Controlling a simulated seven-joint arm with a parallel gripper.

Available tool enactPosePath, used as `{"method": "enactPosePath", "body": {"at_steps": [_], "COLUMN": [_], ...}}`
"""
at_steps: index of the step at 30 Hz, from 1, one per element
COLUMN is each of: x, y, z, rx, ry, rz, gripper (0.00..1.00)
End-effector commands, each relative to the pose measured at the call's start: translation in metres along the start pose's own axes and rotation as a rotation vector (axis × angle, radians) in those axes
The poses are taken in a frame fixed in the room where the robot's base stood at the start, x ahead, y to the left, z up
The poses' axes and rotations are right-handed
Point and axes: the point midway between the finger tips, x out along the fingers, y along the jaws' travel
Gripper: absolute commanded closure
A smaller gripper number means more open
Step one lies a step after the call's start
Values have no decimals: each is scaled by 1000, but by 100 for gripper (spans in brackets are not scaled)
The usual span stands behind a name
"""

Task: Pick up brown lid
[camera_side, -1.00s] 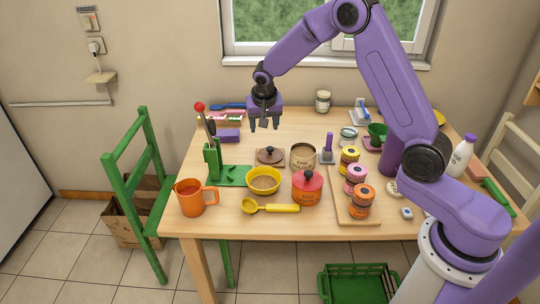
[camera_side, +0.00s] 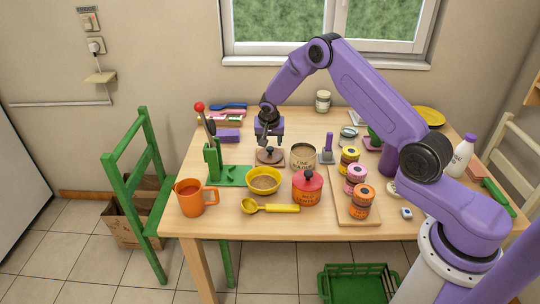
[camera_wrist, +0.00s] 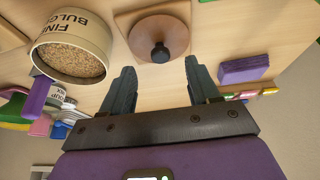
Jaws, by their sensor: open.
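My gripper (camera_side: 269,141) is above the lid, pointing down. In the wrist view my gripper (camera_wrist: 158,75) has its two fingers spread wide with nothing between them. A little space shows between the fingertips and the knob.
An open tin of bulgur (camera_wrist: 72,52) stands close to the lid; it also shows in the side view (camera_side: 303,158). A yellow bowl (camera_side: 264,180) and red lidded pot (camera_side: 307,188) are in front. A purple block (camera_wrist: 244,68) lies nearby.

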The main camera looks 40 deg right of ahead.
Motion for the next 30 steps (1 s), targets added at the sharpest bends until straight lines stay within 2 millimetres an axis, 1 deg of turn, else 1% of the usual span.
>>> {"method": "enactPosePath", "body": {"at_steps": [1,3,8,11,18,21,24,30], "x": [7,13,20,27,57,66,70,70], "y": [0,0,0,0,1,1,1,1], "z": [0,0,0,-2,-7,-7,-7,-7], "rx": [-1,-1,-1,0,-2,-2,-2,-1], "ry": [0,0,1,1,0,1,0,1], "rz": [0,-1,-1,-1,0,-1,-1,-1], "gripper": [39,39,39,39,39,39,39,39]}}
